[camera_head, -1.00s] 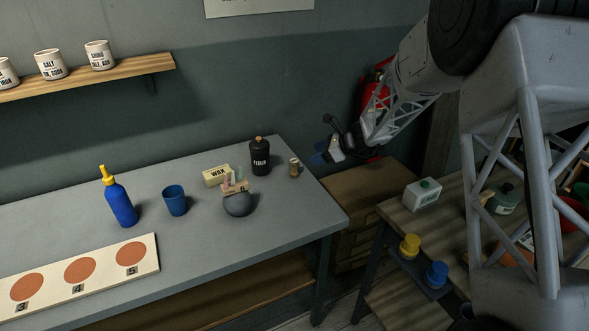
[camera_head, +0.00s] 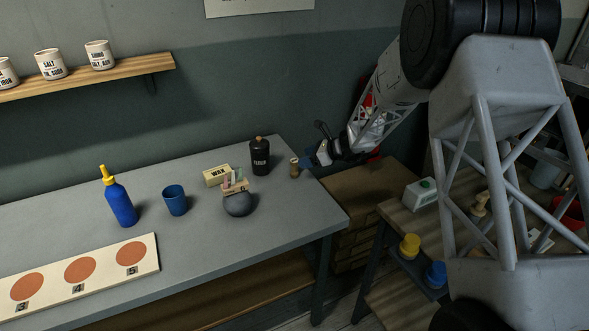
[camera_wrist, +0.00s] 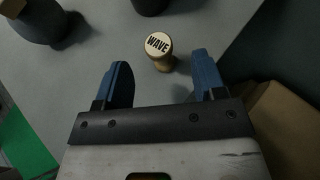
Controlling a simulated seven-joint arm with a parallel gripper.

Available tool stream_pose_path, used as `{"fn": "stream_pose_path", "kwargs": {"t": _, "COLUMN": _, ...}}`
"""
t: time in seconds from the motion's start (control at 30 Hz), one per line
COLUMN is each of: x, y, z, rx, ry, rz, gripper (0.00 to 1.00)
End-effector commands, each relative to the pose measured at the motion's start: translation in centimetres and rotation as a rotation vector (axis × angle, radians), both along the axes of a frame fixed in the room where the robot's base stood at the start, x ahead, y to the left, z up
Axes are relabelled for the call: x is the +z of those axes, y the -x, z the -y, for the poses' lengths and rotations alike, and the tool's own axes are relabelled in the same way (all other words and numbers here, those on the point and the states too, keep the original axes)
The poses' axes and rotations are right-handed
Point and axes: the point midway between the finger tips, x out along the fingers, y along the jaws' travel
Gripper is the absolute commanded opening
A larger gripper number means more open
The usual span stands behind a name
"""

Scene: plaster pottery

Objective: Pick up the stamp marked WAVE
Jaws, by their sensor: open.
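The stamp marked WAVE (camera_wrist: 159,47) stands upright on the grey table, its round pale top with black letters facing up in the wrist view. In the head view the small wooden stamp (camera_head: 294,167) is near the table's right end, beside a black bottle. My gripper (camera_wrist: 163,80) is open and empty. Its two blue fingers point toward the stamp, which lies between their lines and just beyond the tips. In the head view my gripper (camera_head: 308,160) is close to the right of the stamp; its fingertips are partly dark and hard to separate.
The black bottle (camera_head: 260,157), a WAX block (camera_head: 216,176), a grey ball-like object (camera_head: 238,204), a blue cup (camera_head: 175,200) and a blue squeeze bottle (camera_head: 119,203) stand left of the stamp. A cardboard box (camera_wrist: 285,125) is beside the table's right edge.

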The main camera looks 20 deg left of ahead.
Motion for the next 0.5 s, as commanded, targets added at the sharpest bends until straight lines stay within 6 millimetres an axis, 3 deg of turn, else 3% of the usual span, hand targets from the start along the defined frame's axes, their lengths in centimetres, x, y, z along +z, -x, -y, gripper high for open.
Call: {"fn": "stream_pose_path", "kwargs": {"t": 0.5, "x": -0.44, "y": 0.07, "z": -0.77, "rx": 0.000, "ry": 0.001, "rz": 0.000, "gripper": 0.64}}
